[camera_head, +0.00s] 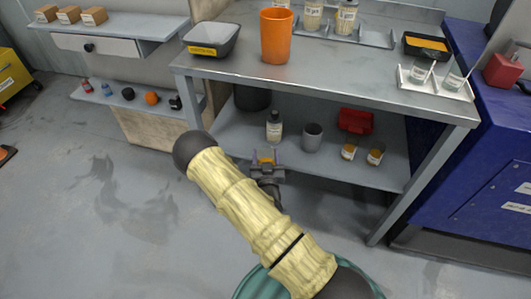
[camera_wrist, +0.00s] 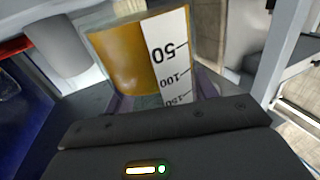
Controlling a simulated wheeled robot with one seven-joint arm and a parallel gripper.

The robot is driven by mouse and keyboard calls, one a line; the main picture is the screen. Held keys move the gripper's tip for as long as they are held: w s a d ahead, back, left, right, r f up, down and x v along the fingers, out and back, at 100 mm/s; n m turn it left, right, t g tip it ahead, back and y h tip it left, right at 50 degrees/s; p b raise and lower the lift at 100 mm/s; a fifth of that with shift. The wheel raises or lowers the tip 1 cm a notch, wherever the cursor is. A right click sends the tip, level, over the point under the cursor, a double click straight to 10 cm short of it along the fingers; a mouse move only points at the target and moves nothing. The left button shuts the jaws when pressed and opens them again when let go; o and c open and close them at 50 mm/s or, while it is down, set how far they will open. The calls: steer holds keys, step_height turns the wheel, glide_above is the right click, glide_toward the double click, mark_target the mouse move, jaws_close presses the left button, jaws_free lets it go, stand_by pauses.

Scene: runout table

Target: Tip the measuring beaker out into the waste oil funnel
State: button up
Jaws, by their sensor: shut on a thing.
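My gripper (camera_head: 266,163) is in front of the bench's lower shelf, shut on the measuring beaker (camera_head: 265,156). The beaker looks small and orange there. In the wrist view the clear beaker (camera_wrist: 128,58) is large, with amber liquid inside and a white scale strip marked 50, 100 and 150 that reads upside down. My gripper's fingers (camera_wrist: 163,98) show at its sides. I cannot clearly make out the waste oil funnel. A teal curved rim (camera_head: 248,284) shows at the bottom edge, mostly hidden behind my arm, and I cannot tell what it is.
The steel bench (camera_head: 340,75) holds an orange container (camera_head: 276,36), a dark tray (camera_head: 211,39) and several jars. Its lower shelf (camera_head: 335,172) has a bottle (camera_head: 274,127), a grey cup (camera_head: 312,137) and a red box (camera_head: 356,121).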

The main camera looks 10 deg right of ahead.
steer(key=f, duration=0.1)
steer(key=f+n+y, duration=0.1)
steer(key=f+y, duration=0.1)
steer(key=f, duration=0.1)
steer(key=shift+w+a+n, duration=0.1)
steer(key=shift+w+n, duration=0.3)
steer(key=shift+w+a+f+n+y, duration=0.2)
steer(key=shift+f+n+y, duration=0.1)
steer(key=shift+f+y, duration=0.35)
steer(key=shift+r, duration=0.1)
